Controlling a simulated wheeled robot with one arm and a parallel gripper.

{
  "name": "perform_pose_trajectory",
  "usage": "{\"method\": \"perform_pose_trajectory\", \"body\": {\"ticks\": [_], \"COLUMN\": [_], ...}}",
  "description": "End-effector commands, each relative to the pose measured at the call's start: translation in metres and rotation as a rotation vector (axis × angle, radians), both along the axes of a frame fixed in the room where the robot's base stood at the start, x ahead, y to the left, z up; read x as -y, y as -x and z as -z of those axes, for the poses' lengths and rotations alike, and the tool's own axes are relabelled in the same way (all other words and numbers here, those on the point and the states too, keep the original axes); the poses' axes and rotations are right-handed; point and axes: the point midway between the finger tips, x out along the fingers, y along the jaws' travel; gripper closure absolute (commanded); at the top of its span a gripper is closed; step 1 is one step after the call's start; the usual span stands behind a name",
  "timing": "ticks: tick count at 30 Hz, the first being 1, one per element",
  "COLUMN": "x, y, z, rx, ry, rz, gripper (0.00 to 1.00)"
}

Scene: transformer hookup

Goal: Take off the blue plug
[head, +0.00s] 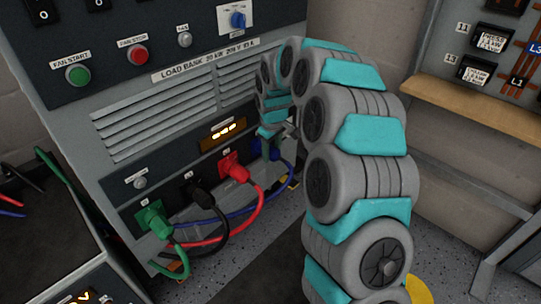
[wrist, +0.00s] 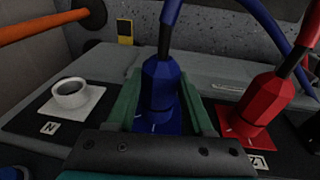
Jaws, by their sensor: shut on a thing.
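The blue plug (wrist: 162,85) stands between the two green fingers of my gripper (wrist: 160,108) in the wrist view. The fingers are shut on it. Its blue cable runs up from its top. Its base meets a blue square plate (wrist: 158,124), and I cannot tell whether it is fully seated. In the head view my gripper (head: 270,135) is at the right end of the row of sockets on the load bank, and the blue plug (head: 258,148) is mostly hidden behind it.
A red plug (wrist: 268,105) stands close beside my gripper. An empty round socket (wrist: 72,94) marked N is on the other side. In the head view green (head: 152,222) and black (head: 200,194) plugs sit in the same row, with cables hanging below.

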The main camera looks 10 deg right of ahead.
Motion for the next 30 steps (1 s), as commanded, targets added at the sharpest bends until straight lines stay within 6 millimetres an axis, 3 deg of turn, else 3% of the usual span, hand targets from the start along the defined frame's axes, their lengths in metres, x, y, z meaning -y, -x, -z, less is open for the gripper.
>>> {"method": "perform_pose_trajectory", "body": {"ticks": [30], "x": [-0.0023], "y": [0.0026], "z": [0.004], "rx": [0.216], "ry": [0.299], "rz": [-0.001], "gripper": [1.0]}}
